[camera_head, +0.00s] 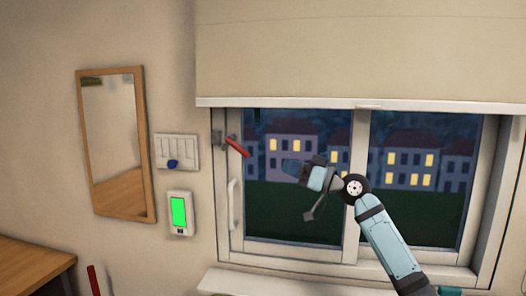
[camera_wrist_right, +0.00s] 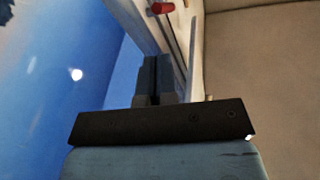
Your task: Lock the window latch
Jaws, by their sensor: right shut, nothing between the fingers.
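The window latch (camera_head: 237,147) has a red lever on a grey mount at the upper left of the window frame. The lever slants down to the right. Its red end also shows at the top of the right wrist view (camera_wrist_right: 162,8). My right gripper (camera_head: 290,168) is in front of the left pane, to the right of and a little below the latch, apart from it. Its fingers (camera_wrist_right: 154,65) are together and empty, pointing toward the window frame. My left gripper is not in view.
The window frame (camera_head: 355,185) has a white pull handle (camera_head: 233,204) below the latch. A blind (camera_head: 360,50) covers the top. Left on the wall are a switch panel (camera_head: 177,151), a green-screened device (camera_head: 179,213) and a mirror (camera_head: 115,140). A wooden surface (camera_head: 30,265) is at lower left.

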